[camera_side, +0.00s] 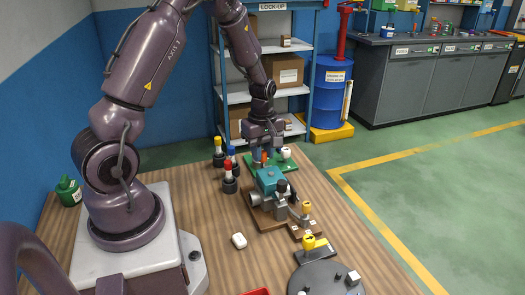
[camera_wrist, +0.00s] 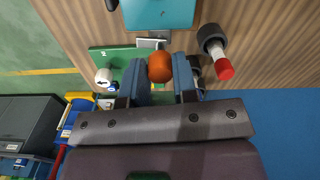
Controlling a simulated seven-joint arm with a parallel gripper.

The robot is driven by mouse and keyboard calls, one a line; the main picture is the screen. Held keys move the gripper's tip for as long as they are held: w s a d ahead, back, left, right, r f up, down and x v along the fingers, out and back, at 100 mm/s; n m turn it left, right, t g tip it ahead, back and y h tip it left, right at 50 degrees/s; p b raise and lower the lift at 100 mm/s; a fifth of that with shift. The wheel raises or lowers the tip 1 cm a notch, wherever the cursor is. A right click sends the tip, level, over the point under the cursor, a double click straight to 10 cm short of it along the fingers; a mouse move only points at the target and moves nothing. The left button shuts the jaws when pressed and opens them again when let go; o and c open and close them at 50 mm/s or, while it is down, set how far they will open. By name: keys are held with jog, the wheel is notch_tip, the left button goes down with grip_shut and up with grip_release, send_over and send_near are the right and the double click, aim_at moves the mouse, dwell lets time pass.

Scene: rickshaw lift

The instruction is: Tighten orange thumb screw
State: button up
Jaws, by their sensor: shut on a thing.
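The orange thumb screw (camera_wrist: 160,67) sits between the two fingers of my gripper (camera_wrist: 159,76) in the wrist view, and the gripper is shut on it. In the side view the screw is a small orange spot (camera_side: 264,156) under my gripper (camera_side: 262,152), at the far side of the teal machine. The screw's shaft and its seat are hidden. A grey metal piece (camera_wrist: 151,43) lies just beyond the screw. A green plate (camera_wrist: 110,58) lies beside it, with a white round knob (camera_wrist: 104,76) on it.
The teal machine body (camera_side: 268,178) stands close in front of the gripper. Red-, blue- and yellow-topped black pegs (camera_side: 229,179) stand to its left. Yellow-knobbed fixtures (camera_side: 311,243) and a grey disc (camera_side: 326,280) are nearer the camera. The wooden table (camera_side: 190,205) is mostly clear at left.

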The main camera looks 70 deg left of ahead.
jog(key=m, duration=0.8)
jog(key=shift+m, duration=0.4)
jog(key=m, duration=0.4)
jog(key=shift+m, duration=1.8)
jog(key=o, duration=0.9)
notch_tip(320, 180, up, 13)
